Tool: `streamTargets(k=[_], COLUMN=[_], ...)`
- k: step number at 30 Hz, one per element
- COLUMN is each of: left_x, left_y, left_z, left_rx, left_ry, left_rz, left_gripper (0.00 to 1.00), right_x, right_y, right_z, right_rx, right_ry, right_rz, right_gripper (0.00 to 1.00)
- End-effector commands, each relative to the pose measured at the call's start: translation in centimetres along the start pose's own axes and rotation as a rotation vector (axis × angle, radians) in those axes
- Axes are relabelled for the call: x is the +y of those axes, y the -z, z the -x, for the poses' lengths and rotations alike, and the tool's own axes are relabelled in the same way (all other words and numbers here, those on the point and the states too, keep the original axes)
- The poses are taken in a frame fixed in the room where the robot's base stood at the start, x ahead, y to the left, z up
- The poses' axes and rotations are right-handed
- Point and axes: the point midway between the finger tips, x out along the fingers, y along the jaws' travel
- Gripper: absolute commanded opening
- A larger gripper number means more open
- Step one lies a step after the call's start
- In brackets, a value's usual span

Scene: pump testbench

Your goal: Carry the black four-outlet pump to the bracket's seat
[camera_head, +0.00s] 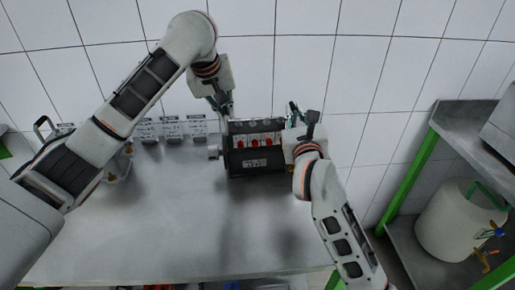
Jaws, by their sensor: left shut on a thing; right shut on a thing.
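The black four-outlet pump (254,160) is near the middle of the head view, over the back part of the grey table, with red parts and a pale label on its front. A round metal piece sticks out on its left side. My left gripper (226,112) reaches down to the pump's upper left end and is shut on it. My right gripper (292,128) is at the pump's right end and is shut on it; my wrist hides part of that end. A dark shadow lies on the table in front of the pump. I cannot pick out the bracket's seat.
The grey table (190,235) is clear in front of the pump. Several small labelled items (172,128) stand along the tiled wall at the back left. At the right, a green-framed metal shelf (470,125) stands above a white container (458,225).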

Motion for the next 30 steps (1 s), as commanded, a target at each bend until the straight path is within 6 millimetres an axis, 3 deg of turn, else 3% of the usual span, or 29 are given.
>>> streamTargets(k=[30], left_x=[1.0], left_y=[2.0], left_z=[4.8], left_rx=[0.006], left_ry=[-0.003], left_rz=[0.001], left_gripper=[0.0], right_x=[-1.2], right_y=[-5.3], right_z=[-0.1], right_rx=[-0.01], right_ry=[0.008], right_rz=[0.002], right_gripper=[0.0])
